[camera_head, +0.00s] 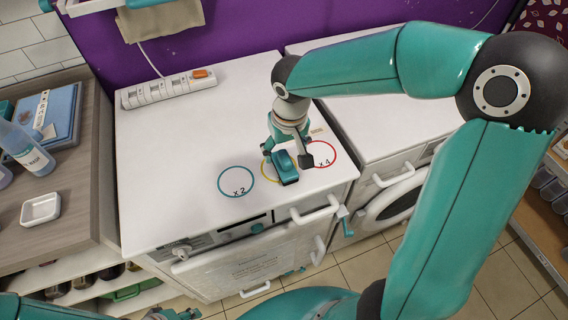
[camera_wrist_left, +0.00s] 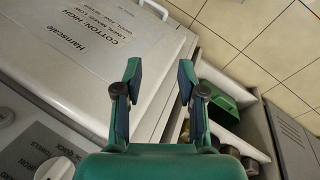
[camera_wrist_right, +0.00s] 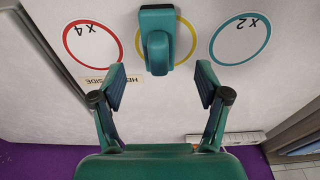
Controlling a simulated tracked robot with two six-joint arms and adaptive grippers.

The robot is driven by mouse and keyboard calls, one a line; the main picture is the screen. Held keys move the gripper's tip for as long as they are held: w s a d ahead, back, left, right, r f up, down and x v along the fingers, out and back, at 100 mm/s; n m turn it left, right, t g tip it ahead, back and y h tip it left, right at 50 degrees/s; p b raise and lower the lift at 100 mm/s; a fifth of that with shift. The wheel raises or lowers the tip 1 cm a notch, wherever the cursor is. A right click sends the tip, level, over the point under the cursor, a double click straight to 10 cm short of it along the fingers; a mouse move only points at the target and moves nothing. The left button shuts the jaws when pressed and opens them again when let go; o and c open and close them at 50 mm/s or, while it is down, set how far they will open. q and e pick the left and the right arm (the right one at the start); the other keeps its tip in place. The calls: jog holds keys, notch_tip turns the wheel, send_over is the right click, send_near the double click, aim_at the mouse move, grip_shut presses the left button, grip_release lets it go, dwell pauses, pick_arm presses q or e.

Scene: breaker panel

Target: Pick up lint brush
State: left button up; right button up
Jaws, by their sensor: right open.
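The lint brush, a teal block-shaped object (camera_head: 286,168), lies on the white machine top (camera_head: 150,215) over a yellow circle. In the right wrist view the brush (camera_wrist_right: 157,45) is ahead of my right gripper (camera_wrist_right: 160,85), centred between the open fingers but beyond their tips, with nothing held. In the head view my right gripper (camera_head: 288,148) is above and just behind the brush and partly hides the yellow circle. My left gripper (camera_wrist_left: 158,80) is open and empty, in front of the machine, away from the brush.
A blue circle marked x2 (camera_head: 236,181) and a red circle marked x4 (camera_head: 320,154) flank the brush. A power strip (camera_head: 168,88) lies at the back. A wooden counter (camera_head: 75,200) at left holds a bottle (camera_head: 28,150) and a white dish (camera_head: 41,209). The machine top's left side is clear.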

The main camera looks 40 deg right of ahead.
aim_at(284, 156)
jog(key=shift+w+d+f+p, duration=0.1)
jog(key=shift+w+f+p, duration=0.1)
jog(key=shift+f, duration=0.9)
jog(key=shift+w+d+f+p, duration=0.1)
jog(key=shift+w+f, duration=0.1)
jog(key=shift+f, duration=0.9)
jog(key=shift+w+f+p, duration=0.1)
jog(key=shift+w+f, duration=0.1)
jog(key=shift+f, duration=0.9)
jog(key=shift+c, duration=0.2)
jog(key=c, duration=1.3)
jog(key=shift+o, duration=0.2)
jog(key=shift+r, duration=0.2)
notch_tip(284, 156, up, 20)
jog(key=shift+f, duration=0.15)
